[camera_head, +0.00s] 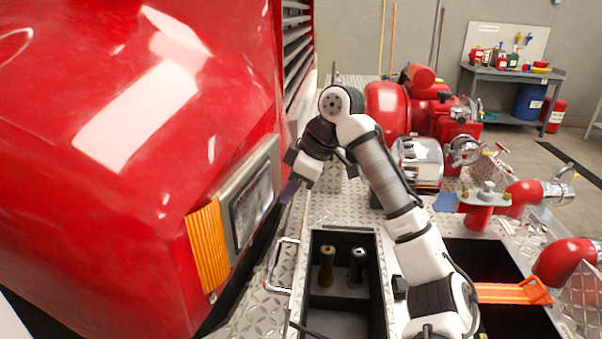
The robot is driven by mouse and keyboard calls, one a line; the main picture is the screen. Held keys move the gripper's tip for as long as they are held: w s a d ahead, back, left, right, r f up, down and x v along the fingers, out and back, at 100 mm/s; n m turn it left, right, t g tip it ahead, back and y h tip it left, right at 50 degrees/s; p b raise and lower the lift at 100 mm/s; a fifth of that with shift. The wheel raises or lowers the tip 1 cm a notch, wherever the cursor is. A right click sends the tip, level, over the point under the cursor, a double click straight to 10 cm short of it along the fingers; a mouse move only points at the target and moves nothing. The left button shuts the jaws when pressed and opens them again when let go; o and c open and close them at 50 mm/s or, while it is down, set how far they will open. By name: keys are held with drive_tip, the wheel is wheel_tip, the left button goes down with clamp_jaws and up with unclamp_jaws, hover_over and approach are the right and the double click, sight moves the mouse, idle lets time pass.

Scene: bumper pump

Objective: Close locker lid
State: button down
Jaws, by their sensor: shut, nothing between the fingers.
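The open locker (311,262) is a dark rectangular box set in the diamond-plate bumper deck, in the lower middle of the head view. Two nozzle-like fittings, one brass and one dark with a silver top, stand inside it. The locker lid (293,252) appears to be the diamond-plate panel standing up along the left side of the opening, with a metal handle (282,266) on its left. My gripper (289,191) is shut and empty, pointing down near the lid's far end, between it and the truck's headlight. Whether it touches the lid cannot be told.
The red truck front with its headlight (251,203) is close on the left. A second dark opening with an orange strap (510,292) lies to the right. Red pump parts (388,108) and red pipe fittings (484,212) stand behind and right. A workbench (510,75) is far back.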

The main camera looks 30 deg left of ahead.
drive_tip(key=shift+w+d+f+p, duration=0.35)
drive_tip(key=shift+d+f, duration=0.25)
drive_tip(key=shift+f, duration=0.2)
drive_tip(key=shift+w+d+f+p, duration=0.3)
drive_tip(key=shift+d+f, duration=0.25)
drive_tip(key=shift+f, duration=0.25)
drive_tip(key=shift+d, duration=0.1)
